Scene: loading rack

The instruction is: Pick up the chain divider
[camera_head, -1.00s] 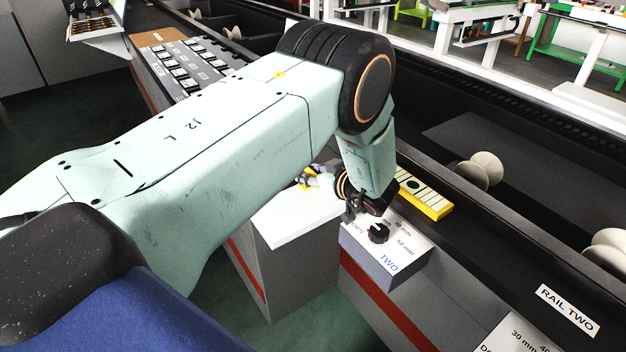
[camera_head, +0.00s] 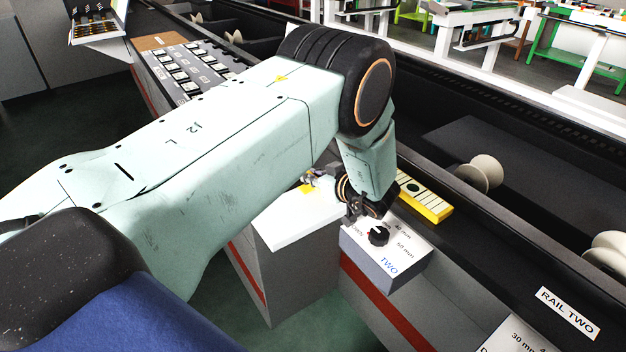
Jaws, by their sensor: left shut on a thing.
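My left gripper (camera_head: 350,206) is at the far right edge of a white-topped stand (camera_head: 290,225), partly hidden by my left arm's wrist. It is shut on a small grey piece (camera_head: 311,176), which I take to be the chain divider. The piece shows just left of the wrist, over the stand's far side. A yellow patch (camera_head: 307,189) on the white top shows below it. Its full shape and the contact with the fingers are too small and hidden to tell. My right gripper is not in view.
A grey control box (camera_head: 388,262) marked TWO, with a black knob (camera_head: 378,237), stands close to the right of the gripper. A yellow-edged strip (camera_head: 432,206) lies behind it. Pale rollers (camera_head: 482,172) sit in the dark rail trough. A button panel (camera_head: 185,65) is farther back.

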